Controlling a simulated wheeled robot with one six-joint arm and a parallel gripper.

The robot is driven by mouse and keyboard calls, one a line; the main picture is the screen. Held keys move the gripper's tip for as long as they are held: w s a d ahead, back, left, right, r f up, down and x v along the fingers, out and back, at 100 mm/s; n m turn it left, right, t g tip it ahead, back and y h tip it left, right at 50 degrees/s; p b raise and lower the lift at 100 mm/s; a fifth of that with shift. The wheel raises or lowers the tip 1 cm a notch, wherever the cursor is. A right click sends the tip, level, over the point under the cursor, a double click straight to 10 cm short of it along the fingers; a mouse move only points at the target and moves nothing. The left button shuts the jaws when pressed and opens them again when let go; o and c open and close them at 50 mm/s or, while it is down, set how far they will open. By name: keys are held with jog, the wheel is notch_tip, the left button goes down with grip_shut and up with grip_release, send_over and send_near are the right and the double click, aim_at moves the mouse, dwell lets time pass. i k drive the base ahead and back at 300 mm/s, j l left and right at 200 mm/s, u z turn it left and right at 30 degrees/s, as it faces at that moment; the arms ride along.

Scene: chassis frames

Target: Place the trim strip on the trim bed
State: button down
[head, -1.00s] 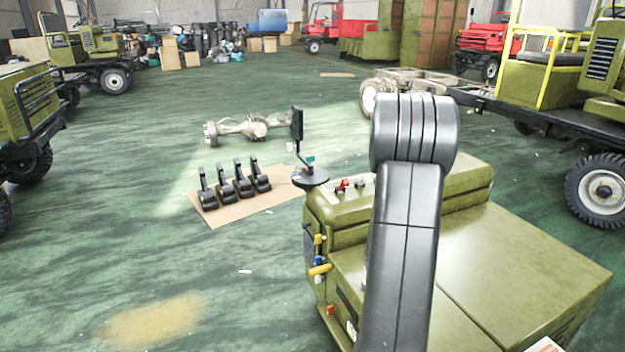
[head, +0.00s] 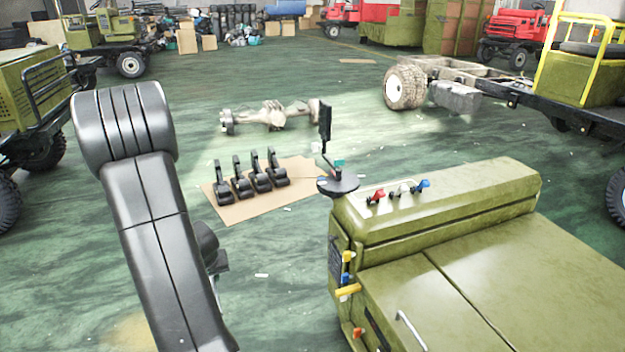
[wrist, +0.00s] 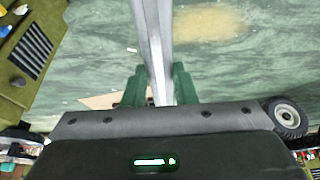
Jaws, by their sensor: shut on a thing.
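The trim strip (wrist: 152,40) is a long, straight, silvery piece in the wrist view. It runs from the top edge down between the green fingers of my gripper (wrist: 157,92), which is shut on it. The strip's far end is cut off by the top of the view, and its lower end is hidden behind the dark gripper body. In the head view my arm stands at the left and hides the gripper and the strip. I cannot make out the trim bed in either view.
An olive machine body (head: 480,270) with coloured levers stands close at the right. Black pedals stand on cardboard (head: 235,212) on the floor. An axle (head: 270,115) lies behind them. A wheeled chassis frame (head: 480,80) is at the back right. Green floor between is mostly clear.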

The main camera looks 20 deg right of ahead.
aim_at(387, 189)
jog(key=i+j+u, duration=0.15)
jog(key=i, duration=0.35)
jog(key=i+j+u, duration=0.2)
jog(key=i, duration=0.3)
jog(key=i+z, duration=0.2)
jog(key=z, duration=0.3)
jog(key=i+j+z, duration=0.2)
jog(key=z, duration=0.25)
jog(key=i+j+z, duration=0.15)
jog(key=z, duration=0.35)
